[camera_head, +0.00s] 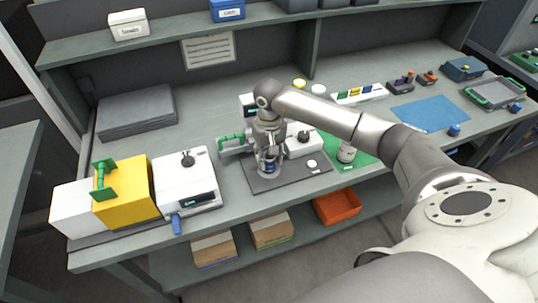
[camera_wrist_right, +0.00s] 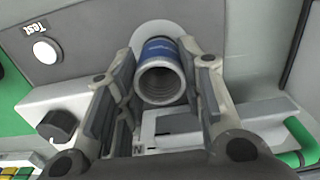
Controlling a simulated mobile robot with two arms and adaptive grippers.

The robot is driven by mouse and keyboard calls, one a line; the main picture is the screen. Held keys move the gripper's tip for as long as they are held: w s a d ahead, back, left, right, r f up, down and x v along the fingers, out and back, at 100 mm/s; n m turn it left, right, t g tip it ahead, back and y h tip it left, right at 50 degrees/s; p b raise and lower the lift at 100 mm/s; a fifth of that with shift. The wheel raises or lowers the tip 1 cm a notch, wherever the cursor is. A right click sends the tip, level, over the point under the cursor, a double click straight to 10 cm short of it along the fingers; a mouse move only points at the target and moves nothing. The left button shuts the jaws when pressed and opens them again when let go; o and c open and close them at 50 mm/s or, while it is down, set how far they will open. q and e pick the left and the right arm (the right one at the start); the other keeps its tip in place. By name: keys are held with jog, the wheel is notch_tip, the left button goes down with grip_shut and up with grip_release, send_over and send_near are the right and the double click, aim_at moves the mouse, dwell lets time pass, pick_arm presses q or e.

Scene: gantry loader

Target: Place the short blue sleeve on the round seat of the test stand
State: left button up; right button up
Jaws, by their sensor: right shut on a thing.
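The short blue sleeve (camera_wrist_right: 162,52) shows in the right wrist view, its silver ribbed open end facing the camera. My right gripper (camera_wrist_right: 157,62) is shut on it, one finger on each side. Behind the sleeve is a pale round surface (camera_wrist_right: 147,28), likely the round seat, partly hidden by the sleeve; I cannot tell whether they touch. In the head view my right gripper (camera_head: 268,166) points down over the dark base plate (camera_head: 290,181) of the test stand, with a little blue between its fingers. My left gripper is out of view.
A white disc marked Test (camera_wrist_right: 46,52) lies on the plate beside the gripper. A white unit with a black knob (camera_head: 303,143) stands close behind. A white box device (camera_head: 187,180) and yellow block (camera_head: 126,190) stand left. A blue mat (camera_head: 430,114) lies right.

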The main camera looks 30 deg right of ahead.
jog(key=shift+f, duration=0.2)
jog(key=o, duration=1.2)
jog(key=shift+r, duration=0.1)
jog(key=shift+c, duration=0.2)
jog(key=shift+r, duration=0.25)
notch_tip(320, 180, up, 12)
jog(key=b, duration=0.3)
jog(key=shift+b, duration=0.3)
jog(key=shift+f, duration=0.1)
